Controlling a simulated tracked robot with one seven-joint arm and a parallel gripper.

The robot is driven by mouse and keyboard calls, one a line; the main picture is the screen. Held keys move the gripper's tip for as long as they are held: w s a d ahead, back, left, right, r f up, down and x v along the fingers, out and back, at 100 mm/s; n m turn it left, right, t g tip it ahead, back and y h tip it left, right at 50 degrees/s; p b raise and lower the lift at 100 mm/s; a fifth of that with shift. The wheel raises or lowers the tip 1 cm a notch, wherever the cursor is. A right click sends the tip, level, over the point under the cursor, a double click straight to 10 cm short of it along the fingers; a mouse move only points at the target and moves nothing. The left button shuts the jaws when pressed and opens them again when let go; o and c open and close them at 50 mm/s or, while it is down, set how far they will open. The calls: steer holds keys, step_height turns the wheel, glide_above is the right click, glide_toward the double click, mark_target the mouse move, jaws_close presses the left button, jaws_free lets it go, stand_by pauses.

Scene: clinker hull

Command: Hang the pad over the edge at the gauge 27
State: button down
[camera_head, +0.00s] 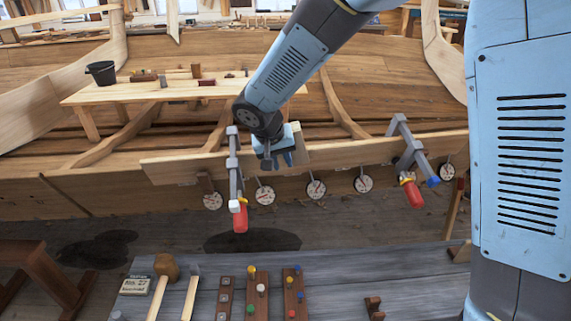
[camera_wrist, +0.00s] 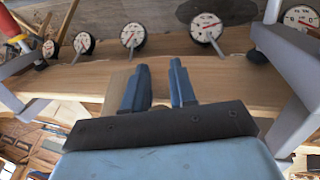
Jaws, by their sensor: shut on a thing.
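A pale tan flat piece (camera_head: 302,144), seemingly the pad, shows beside my gripper (camera_head: 278,160) at the plank's (camera_head: 355,149) upper edge. It also shows in the wrist view (camera_wrist: 116,88), partly hidden behind the fingers. My gripper (camera_wrist: 156,75) is shut on it, though the part between the fingers is hard to see. Round white gauges hang in a row below the edge. The nearest are one slightly left (camera_head: 265,195) and one to the right (camera_head: 316,190) in the head view. Their readings are too small to tell, so I cannot tell which is 27.
A clamp with a red handle (camera_head: 238,190) stands left of my gripper, another (camera_head: 408,160) to the right. A card (camera_head: 134,286) that seems to read No. 27 lies on the grey bench (camera_head: 340,277) with mallets and peg boards. A plank table (camera_head: 180,90) stands behind.

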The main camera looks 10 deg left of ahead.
steer(key=s+d+r, duration=0.1)
steer(key=s+r, duration=0.2)
steer(key=r, duration=0.7)
steer(key=shift+s+r, duration=0.15)
steer(key=shift+s, duration=0.05)
stand_by(0.6)
steer(key=shift+w+a+f+n+t+y, duration=0.2)
steer(key=shift+w+f+y, duration=0.6)
steer(key=shift+f, duration=1.85)
steer(key=shift+w+a+f+t+y, duration=0.2)
steer(key=shift+w+f+y, duration=0.65)
steer(key=shift+f, duration=1.8)
steer(key=shift+w+a+f+n+t+y, duration=0.1)
steer(key=shift+w+a+f+y, duration=0.25)
steer(key=shift+w+f, duration=1.6)
steer(key=shift+s+f, duration=0.7)
steer(key=shift+f, duration=0.1)
steer(key=c, duration=0.8)
jaws_free()
